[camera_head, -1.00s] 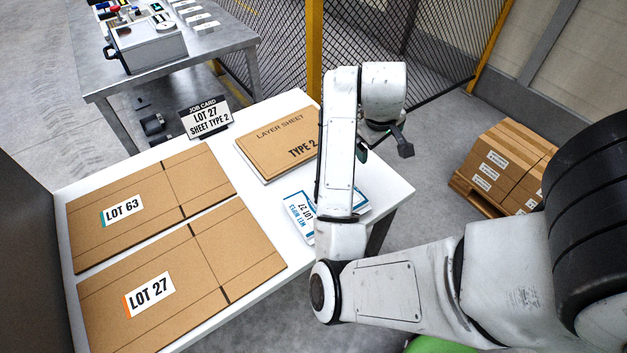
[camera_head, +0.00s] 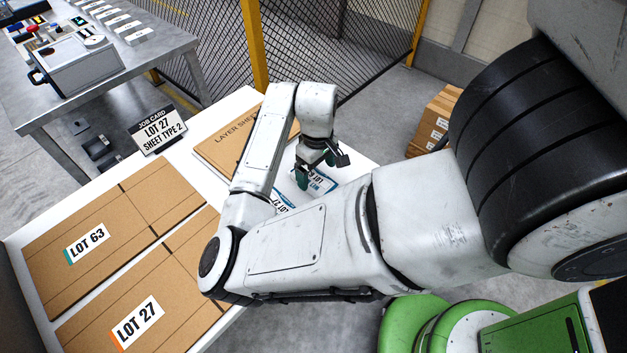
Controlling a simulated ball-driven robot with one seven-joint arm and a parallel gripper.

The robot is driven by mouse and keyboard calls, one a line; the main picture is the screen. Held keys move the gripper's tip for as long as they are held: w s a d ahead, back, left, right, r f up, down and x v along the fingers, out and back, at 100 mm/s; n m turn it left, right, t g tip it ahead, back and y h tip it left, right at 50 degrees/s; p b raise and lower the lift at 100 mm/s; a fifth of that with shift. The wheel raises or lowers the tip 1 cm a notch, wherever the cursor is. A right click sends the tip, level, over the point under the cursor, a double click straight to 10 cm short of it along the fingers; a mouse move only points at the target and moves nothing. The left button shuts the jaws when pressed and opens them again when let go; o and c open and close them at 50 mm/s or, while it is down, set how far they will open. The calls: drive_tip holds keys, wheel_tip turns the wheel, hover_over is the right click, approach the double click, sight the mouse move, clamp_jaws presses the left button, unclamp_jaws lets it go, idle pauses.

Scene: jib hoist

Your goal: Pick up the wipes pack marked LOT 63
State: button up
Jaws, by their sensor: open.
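Two white wipes packs with blue trim lie on the white table (camera_head: 350,166) near its right end. The right pack (camera_head: 322,183) shows part of a LOT label, but its number is not readable. The left pack (camera_head: 284,204) is mostly hidden behind my forearm; its label is only partly visible. My gripper (camera_head: 316,168) is open with dark fingers. In the picture it is just above and slightly left of the right pack's label and overlaps that pack's edge. I cannot tell its height above the pack. Nothing shows between the fingers.
Flat cardboard marked LOT 63 (camera_head: 125,222) and LOT 27 (camera_head: 180,290) lies on the table's left. A layer sheet (camera_head: 218,148) lies behind my arm. A job card (camera_head: 159,130) reads LOT 27. A grey bench (camera_head: 110,90), mesh fence (camera_head: 310,50) and stacked cartons (camera_head: 437,118) stand beyond.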

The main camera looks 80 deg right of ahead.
sight(316, 179)
drive_tip(key=shift+w+d+f, duration=0.1)
drive_tip(key=shift+w+f, duration=0.05)
drive_tip(key=shift+f, duration=2.15)
drive_tip(key=shift+c, duration=0.5)
drive_tip(key=c, duration=1)
drive_tip(key=shift+r, duration=0.1)
